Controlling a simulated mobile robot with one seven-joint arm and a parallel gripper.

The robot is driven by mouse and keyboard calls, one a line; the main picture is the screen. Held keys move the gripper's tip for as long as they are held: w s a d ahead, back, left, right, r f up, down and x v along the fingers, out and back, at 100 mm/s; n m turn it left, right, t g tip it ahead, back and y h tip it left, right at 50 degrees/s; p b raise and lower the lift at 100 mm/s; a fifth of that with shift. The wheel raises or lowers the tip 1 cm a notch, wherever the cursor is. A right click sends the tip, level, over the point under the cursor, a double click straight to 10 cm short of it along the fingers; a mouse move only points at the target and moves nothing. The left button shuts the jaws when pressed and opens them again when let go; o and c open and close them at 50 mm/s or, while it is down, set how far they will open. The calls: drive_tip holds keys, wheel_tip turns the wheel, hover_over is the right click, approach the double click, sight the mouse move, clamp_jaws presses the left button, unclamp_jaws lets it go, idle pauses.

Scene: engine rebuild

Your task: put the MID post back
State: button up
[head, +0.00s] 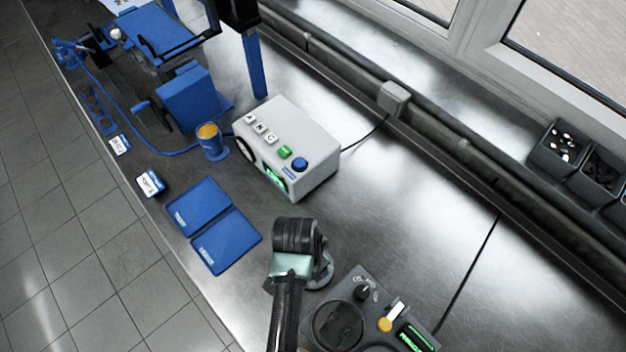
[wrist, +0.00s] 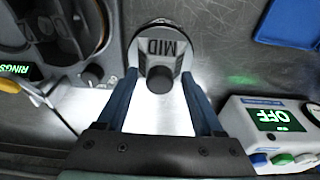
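The MID post (wrist: 160,45) shows in the wrist view as a grey, round-ended piece with a dark block lettered MID and a dark round knob at its near end. It is at the top centre, over the metal bench. My gripper (wrist: 159,77) is open, with one blue-grey finger on each side of the knob and a gap visible on both sides. In the head view my gripper (head: 318,262) is low over the bench, between the blue mats and the dial unit. A grey round part beside it is mostly hidden, and I cannot tell if it is the post.
The dark dial unit (head: 352,310) with a green display lies close on the right. The white button box (head: 300,170), its display reading OFF in the wrist view, stands behind. Blue mats (head: 225,240) lie left. An orange-topped blue cup (head: 209,140) stands beyond.

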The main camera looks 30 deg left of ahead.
wheel_tip(320, 180, up, 12)
drive_tip(key=s, duration=0.1)
drive_tip(key=shift+s+a+b, duration=0.35)
drive_tip(key=shift+b, duration=0.1)
drive_tip(key=shift+r, duration=0.1)
drive_tip(key=w+d+r+n+t+y, duration=0.1)
drive_tip(key=w+r+t, duration=0.4)
drive_tip(key=r, duration=0.5)
drive_tip(key=w+d+r+t+y, duration=0.1)
drive_tip(key=w+r+t, duration=0.3)
drive_tip(key=w+r, duration=0.45)
drive_tip(key=w+d+r+n+t, duration=0.15)
drive_tip(key=w+r+t, duration=0.3)
drive_tip(key=r, duration=0.65)
drive_tip(key=s+d+r+t, duration=0.2)
drive_tip(key=s+r+t, duration=0.1)
drive_tip(key=r, duration=0.7)
drive_tip(key=s+d+r+n+t+h, duration=0.1)
drive_tip(key=s+d+r+t, duration=0.2)
drive_tip(key=r, duration=0.8)
drive_tip(key=s+d+r+t, duration=0.3)
drive_tip(key=r+t, duration=0.3)
drive_tip(key=r, duration=0.4)
drive_tip(key=shift+s+d+r+h, duration=0.25)
drive_tip(key=shift+s+h, duration=0.15)
drive_tip(key=shift+s, duration=0.5)
